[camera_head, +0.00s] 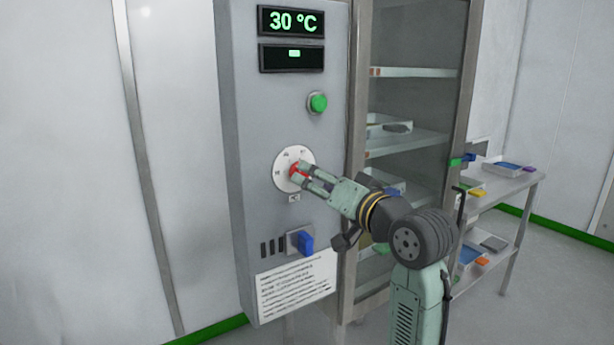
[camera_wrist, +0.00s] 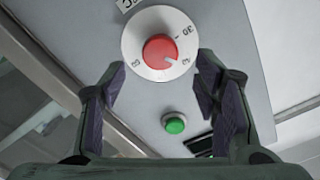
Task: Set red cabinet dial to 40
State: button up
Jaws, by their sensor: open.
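The red dial knob (camera_head: 294,170) sits on a round white scale plate on the grey cabinet front. In the wrist view, the red knob (camera_wrist: 160,50) and the white plate (camera_wrist: 133,40) are clear. The mark 30 can be read; the other marks are small and upside down. I cannot tell where the knob points. The upper display (camera_head: 291,21) reads 30 °C. My gripper (camera_head: 304,175) is at the dial, and its fingertips partly cover the knob and plate. In the wrist view my gripper (camera_wrist: 161,70) is open, with one finger on each side and gaps to the knob.
A green button (camera_head: 318,103) is above the dial; a blue switch (camera_head: 304,242) and a printed notice (camera_head: 297,285) are below it. A table (camera_head: 507,184) with trays is farther right.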

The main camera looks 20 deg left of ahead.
jog(key=v, duration=0.6)
jog(key=shift+s+d, duration=0.15)
jog(key=shift+d, duration=0.1)
